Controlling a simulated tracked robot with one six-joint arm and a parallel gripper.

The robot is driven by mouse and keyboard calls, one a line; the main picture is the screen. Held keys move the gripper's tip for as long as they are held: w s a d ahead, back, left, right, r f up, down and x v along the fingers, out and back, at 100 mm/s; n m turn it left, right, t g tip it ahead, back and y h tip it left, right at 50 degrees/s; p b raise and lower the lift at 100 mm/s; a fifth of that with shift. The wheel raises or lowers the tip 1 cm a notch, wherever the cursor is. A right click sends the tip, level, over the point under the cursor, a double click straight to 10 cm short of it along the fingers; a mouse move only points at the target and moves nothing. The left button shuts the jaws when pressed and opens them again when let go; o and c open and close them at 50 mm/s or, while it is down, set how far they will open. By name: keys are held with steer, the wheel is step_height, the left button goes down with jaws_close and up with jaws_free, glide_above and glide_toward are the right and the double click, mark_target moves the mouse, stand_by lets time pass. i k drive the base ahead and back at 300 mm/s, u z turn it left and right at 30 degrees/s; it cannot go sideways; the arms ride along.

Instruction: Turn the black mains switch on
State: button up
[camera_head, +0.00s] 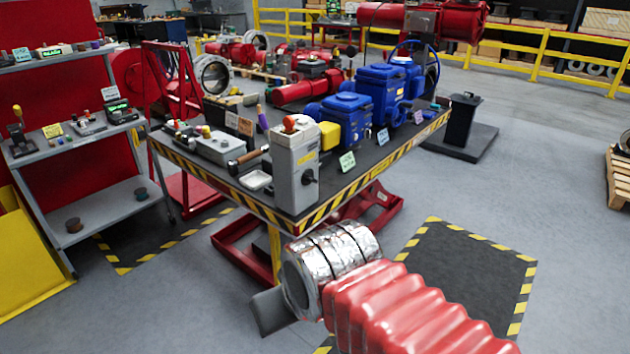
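A grey control box (293,165) stands upright at the near corner of the table. A small black rotary switch (308,177) is on its front face; its setting is too small to read. An orange-red knob (290,123) sits on top of the box. My arm, in a red bellows sleeve and silver foil wrap, reaches in from the bottom right. Of my gripper (271,311), only a dark grey part shows beyond the foil, below and in front of the table corner. It is apart from the box. Its fingers are mostly hidden.
The table (340,200) has a yellow-black striped edge and stands on a red lift frame (240,250). Blue actuators (378,92) and small tools share its top. A grey shelf (90,150) stands at left. Floor on the right is clear up to a black stand (462,120).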

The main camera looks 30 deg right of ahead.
mark_target(308, 176)
steer(key=i, duration=0.95)
